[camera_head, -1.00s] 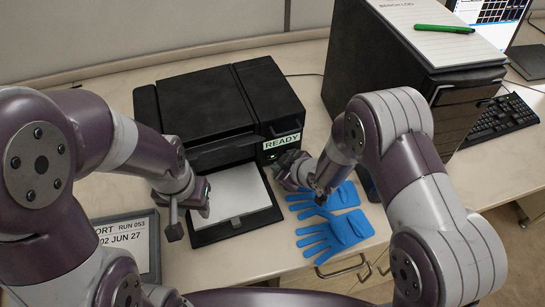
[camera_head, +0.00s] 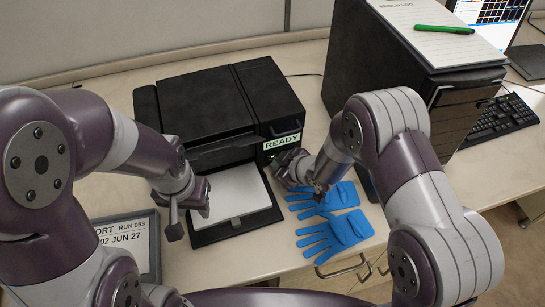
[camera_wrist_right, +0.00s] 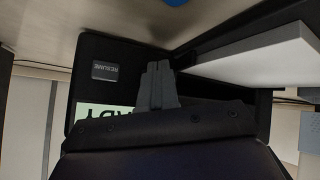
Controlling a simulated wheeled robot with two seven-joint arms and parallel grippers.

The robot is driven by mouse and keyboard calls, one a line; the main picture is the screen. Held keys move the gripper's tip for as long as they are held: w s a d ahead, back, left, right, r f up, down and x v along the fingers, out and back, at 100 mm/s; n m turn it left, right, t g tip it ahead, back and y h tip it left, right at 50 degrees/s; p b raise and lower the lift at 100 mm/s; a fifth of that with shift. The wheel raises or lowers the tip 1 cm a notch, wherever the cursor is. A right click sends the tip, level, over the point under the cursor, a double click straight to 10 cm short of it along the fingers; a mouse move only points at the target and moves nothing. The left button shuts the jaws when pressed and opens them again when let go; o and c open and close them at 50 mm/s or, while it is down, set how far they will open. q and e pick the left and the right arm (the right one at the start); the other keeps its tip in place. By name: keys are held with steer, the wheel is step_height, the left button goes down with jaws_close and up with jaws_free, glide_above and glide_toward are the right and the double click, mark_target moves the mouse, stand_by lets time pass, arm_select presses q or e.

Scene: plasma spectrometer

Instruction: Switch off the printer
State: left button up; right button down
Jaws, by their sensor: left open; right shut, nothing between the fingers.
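The black printer (camera_head: 205,103) stands on the bench with a green-white READY display (camera_head: 282,142) on its front right. In the right wrist view the display (camera_wrist_right: 92,113) is partly covered, and a grey RESUME button (camera_wrist_right: 105,71) shows beside it. My right gripper (camera_head: 287,168) is shut and empty, just in front of the printer's front panel below the display. Its closed fingers (camera_wrist_right: 157,82) point at the dark panel beside the RESUME button; I cannot tell whether they touch. My left gripper (camera_head: 189,219) is open and empty at the left edge of the paper tray. No power switch can be made out.
The output tray (camera_head: 237,230) holds white paper (camera_head: 236,192). Blue gloves (camera_head: 335,232) lie right of it. A dark cabinet (camera_head: 385,90) with a notepad (camera_head: 420,28) stands at right. A framed report sign (camera_head: 128,240) lies at left.

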steer(key=shift+w+a, duration=0.15)
steer(key=shift+w, duration=0.2)
stand_by(0.6)
steer(key=shift+s, duration=0.1)
steer(key=shift+s+d, duration=0.3)
steer(key=shift+s, duration=0.35)
steer(key=shift+s+d, duration=0.35)
steer(key=shift+s, duration=0.4)
steer(key=shift+s+d, duration=0.3)
steer(key=shift+s, duration=0.5)
steer(key=shift+s+d, duration=0.35)
steer(key=shift+s, duration=0.4)
